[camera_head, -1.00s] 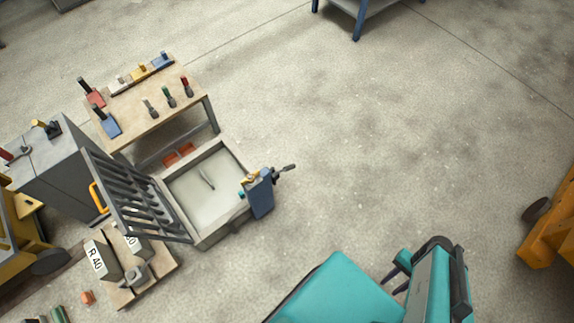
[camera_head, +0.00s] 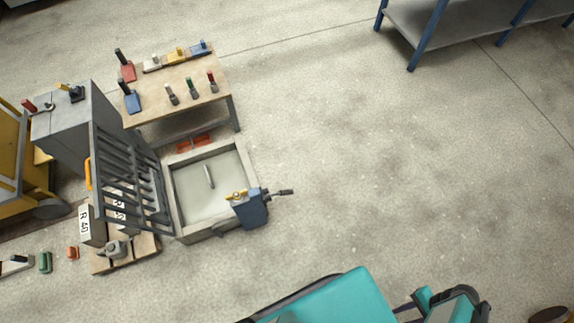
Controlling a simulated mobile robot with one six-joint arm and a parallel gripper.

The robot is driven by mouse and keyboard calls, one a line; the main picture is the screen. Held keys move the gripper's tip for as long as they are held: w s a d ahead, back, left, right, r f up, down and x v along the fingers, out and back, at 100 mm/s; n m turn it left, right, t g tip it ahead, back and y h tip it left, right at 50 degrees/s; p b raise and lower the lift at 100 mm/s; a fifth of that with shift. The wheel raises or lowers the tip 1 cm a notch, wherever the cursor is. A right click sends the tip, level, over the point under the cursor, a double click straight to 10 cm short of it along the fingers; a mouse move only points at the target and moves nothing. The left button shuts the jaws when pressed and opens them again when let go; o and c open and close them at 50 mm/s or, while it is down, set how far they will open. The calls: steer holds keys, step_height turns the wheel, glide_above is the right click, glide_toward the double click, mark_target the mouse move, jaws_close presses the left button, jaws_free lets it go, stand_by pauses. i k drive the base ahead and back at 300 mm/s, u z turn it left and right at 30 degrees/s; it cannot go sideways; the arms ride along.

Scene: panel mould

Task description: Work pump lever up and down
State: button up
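The pump is a blue box (camera_head: 252,210) at the right side of a grey square mould tray (camera_head: 178,215). Its dark lever (camera_head: 282,192) sticks out to the right from the top of the box, and a yellow part (camera_head: 236,196) sits on top at the left. My teal arm is at the bottom right of the view, well apart from the pump. Dark finger-like parts of my gripper (camera_head: 406,308) show low in the picture beside a teal block. They are small and partly cut off, so I cannot tell their opening. Nothing of mine touches the lever.
A dark barred grate (camera_head: 131,185) stands tilted at the tray's left. Behind is a wooden table (camera_head: 180,103) with several coloured handles. A grey cabinet (camera_head: 72,135) and a yellow machine (camera_head: 15,150) stand left. A blue-legged bench (camera_head: 440,25) is at the top right. The floor right of the pump is clear.

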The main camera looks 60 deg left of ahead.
mark_target(287, 192)
steer(key=u, duration=0.1)
steer(key=i, duration=0.6)
steer(key=u, duration=0.5)
steer(key=k, duration=0.2)
steer(key=u, duration=2.4)
steer(key=k, duration=0.2)
steer(key=u, duration=1.5)
